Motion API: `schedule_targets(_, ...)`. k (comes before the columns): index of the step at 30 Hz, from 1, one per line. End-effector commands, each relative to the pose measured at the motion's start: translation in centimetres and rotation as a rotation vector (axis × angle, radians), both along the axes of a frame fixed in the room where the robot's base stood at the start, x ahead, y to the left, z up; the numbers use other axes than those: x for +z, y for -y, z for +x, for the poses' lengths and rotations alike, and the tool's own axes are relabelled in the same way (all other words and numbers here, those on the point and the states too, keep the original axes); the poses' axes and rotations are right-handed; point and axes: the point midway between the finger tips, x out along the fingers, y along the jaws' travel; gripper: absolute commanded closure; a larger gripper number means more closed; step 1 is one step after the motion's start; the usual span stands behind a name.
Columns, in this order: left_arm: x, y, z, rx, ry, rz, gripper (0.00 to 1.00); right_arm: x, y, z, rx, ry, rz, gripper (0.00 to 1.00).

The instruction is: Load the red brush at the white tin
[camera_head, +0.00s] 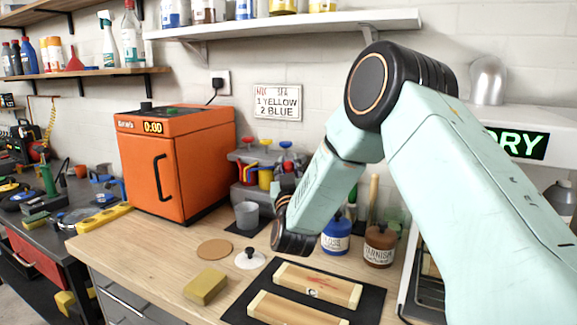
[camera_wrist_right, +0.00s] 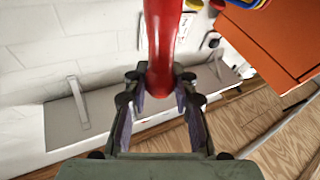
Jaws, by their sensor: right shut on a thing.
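My right gripper (camera_wrist_right: 161,82) is shut on the red brush (camera_wrist_right: 163,40). Its smooth red part runs up out of the wrist view, and its bristles do not show there. In the head view my right arm reaches in from the right, its dark wrist low over the bench; the fingers and brush are largely hidden there. A small round white item (camera_head: 250,259) with a dark spot on top sits on the bench just left of the wrist; I cannot tell whether it is the white tin. My left gripper is not in view.
An orange oven (camera_head: 170,160) stands at the back left. A grey cup (camera_head: 247,215), a blue gloss jar (camera_head: 336,236) and a brown varnish jar (camera_head: 379,246) flank the wrist. Wooden blocks (camera_head: 318,286) lie on a black mat. A yellow sponge (camera_head: 206,286) lies in front; the bench's left front is clear.

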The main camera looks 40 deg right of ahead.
Motion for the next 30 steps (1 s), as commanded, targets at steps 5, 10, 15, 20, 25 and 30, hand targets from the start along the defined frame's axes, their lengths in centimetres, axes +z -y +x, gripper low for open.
schedule_targets(5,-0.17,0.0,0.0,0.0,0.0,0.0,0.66,-0.21,0.0,0.01,0.0,0.001,-0.001,1.0)
schedule_targets(10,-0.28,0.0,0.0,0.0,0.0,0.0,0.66,-0.37,0.0,0.01,0.0,0.001,-0.001,1.0)
schedule_targets(15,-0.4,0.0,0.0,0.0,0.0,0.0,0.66,-0.55,0.0,0.01,0.0,0.001,-0.001,1.0)
schedule_targets(20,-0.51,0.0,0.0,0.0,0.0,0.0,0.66,-0.71,-0.01,0.01,0.0,0.001,-0.001,1.0)
schedule_targets(25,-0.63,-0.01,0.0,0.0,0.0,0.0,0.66,-0.88,-0.01,0.01,0.0,0.001,-0.001,1.0)
schedule_targets(30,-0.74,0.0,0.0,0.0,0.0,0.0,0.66,-1.07,-0.01,0.01,0.0,0.001,-0.001,1.0)
